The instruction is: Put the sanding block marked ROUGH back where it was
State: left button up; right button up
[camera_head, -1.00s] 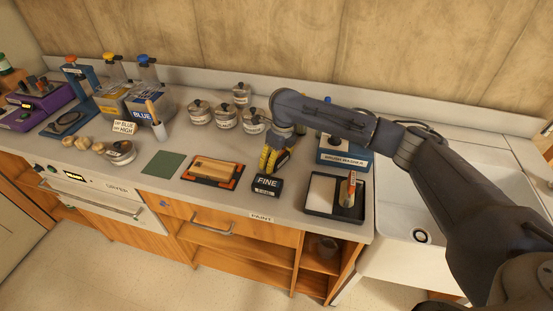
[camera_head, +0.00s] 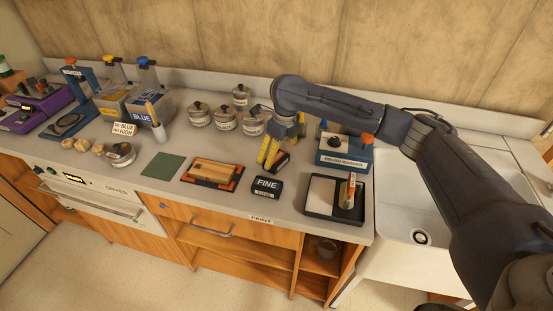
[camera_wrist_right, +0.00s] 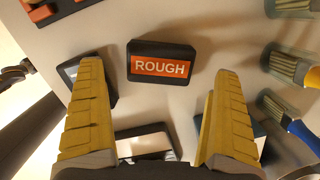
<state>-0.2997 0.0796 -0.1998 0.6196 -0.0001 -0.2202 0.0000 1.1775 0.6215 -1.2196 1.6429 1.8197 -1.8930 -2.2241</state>
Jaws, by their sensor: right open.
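The sanding block marked ROUGH (camera_wrist_right: 162,62) is dark with an orange label. In the right wrist view it lies ahead of my open fingers, across the gap between their tips. In the head view the ROUGH block (camera_head: 282,161) shows just right of my yellow fingers, partly hidden by them. My right gripper (camera_head: 268,154) is open above the counter, pointing down, with nothing between the fingers. The dark block marked FINE (camera_head: 267,187) lies on the counter in front of it. My left gripper is not in view.
A wooden block on an orange-edged board (camera_head: 213,173) lies left of FINE, with a green sheet (camera_head: 164,166) farther left. A black tray (camera_head: 320,210) holding an upright item is to the right. The brush washer (camera_head: 345,153) and several lidded pots (camera_head: 226,117) stand behind.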

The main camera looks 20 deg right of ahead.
aim_at(281, 160)
notch_tip(281, 160, up, 7)
jog(key=shift+s+d, duration=0.35)
jog(key=shift+s, duration=0.1)
